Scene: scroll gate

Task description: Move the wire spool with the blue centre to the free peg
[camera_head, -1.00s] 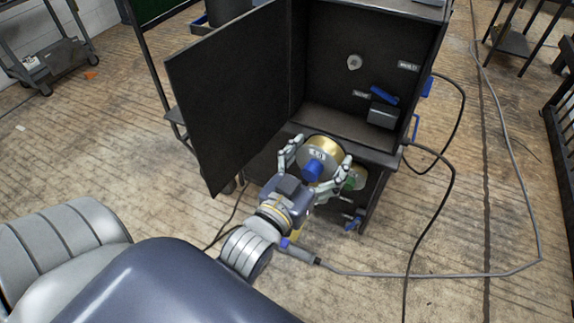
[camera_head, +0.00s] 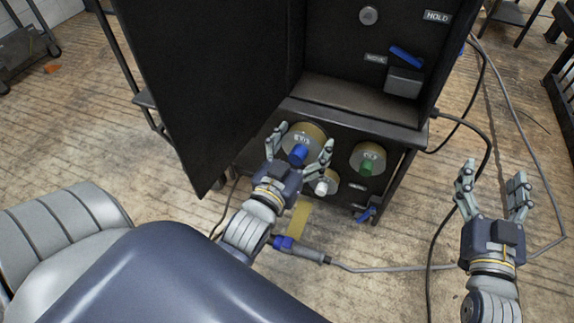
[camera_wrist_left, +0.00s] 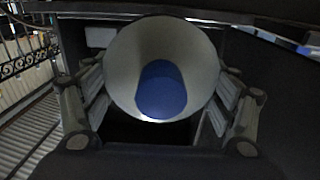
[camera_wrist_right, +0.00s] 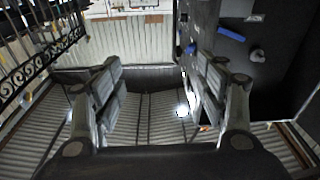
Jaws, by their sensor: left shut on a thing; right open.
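The wire spool with the blue centre (camera_head: 305,133) has a grey face and a gold-coloured rim. My left gripper (camera_head: 300,148) is shut on it, fingers on either side, in front of the cabinet's lower panel. The left wrist view shows its pale round face (camera_wrist_left: 125,62) and blue centre (camera_wrist_left: 161,90) between the fingers. I cannot tell whether a peg is inside it. A spool with a green centre (camera_head: 370,153) is to its right, and one with a white centre (camera_head: 331,180) is below. The free peg is not clearly seen. My right gripper (camera_head: 493,182) is open and empty, right of the cabinet.
A large dark door (camera_head: 200,80) stands open on the left. The upper compartment has a round grey knob (camera_head: 368,15), a HOLD label (camera_head: 437,16) and a blue lever (camera_head: 406,57). A yellow strip (camera_head: 300,220) hangs below the spools. Cables (camera_head: 520,190) run along the floor at right.

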